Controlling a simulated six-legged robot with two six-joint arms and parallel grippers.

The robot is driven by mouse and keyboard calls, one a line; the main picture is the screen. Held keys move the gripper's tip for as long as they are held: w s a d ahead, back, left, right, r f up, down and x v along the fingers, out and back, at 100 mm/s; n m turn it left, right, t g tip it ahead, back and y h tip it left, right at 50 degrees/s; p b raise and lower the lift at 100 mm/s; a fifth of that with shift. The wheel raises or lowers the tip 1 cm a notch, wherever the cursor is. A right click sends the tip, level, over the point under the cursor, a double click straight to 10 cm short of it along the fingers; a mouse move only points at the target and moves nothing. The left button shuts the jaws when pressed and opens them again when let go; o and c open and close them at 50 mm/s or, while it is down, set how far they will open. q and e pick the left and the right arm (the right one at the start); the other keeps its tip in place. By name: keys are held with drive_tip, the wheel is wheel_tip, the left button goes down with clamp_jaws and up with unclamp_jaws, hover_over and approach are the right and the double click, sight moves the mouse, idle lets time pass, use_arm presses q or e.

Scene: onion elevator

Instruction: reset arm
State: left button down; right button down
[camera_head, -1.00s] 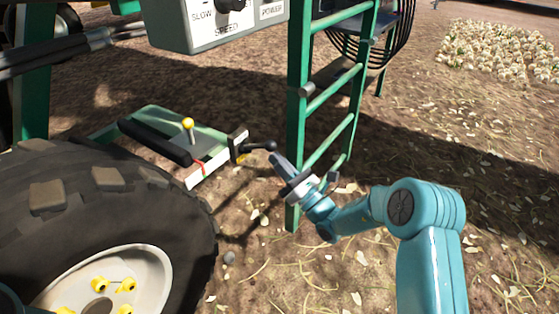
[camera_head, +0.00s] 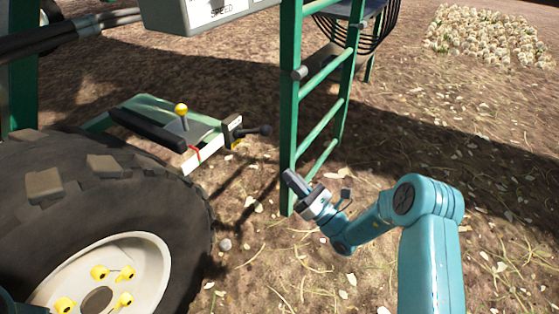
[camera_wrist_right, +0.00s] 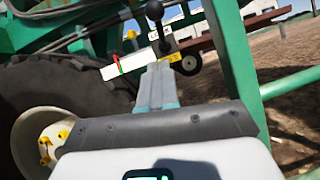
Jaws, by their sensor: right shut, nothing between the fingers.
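My right arm is teal and comes in from the lower right in the head view. Its gripper (camera_head: 290,175) is shut and empty, in front of the foot of the green ladder. In the right wrist view the shut fingers (camera_wrist_right: 160,70) point forward, below a black ball-ended lever (camera_wrist_right: 154,12). In the head view that lever (camera_head: 262,130) sticks out from the end of the green platform, apart from the gripper. My left gripper is not seen in either view.
A green ladder (camera_head: 291,100) stands beside the gripper. A large tire (camera_head: 110,220) fills the lower left. A green platform (camera_head: 205,130) carries a yellow-knobbed lever (camera_head: 182,110). A control box (camera_head: 205,15) hangs above. Onions (camera_head: 490,38) lie far right. Open dirt lies right of the ladder.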

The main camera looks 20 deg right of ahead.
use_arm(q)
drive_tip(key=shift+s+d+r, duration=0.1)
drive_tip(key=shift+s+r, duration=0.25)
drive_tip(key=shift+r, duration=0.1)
use_arm(e)
drive_tip(key=shift+v, duration=1.7)
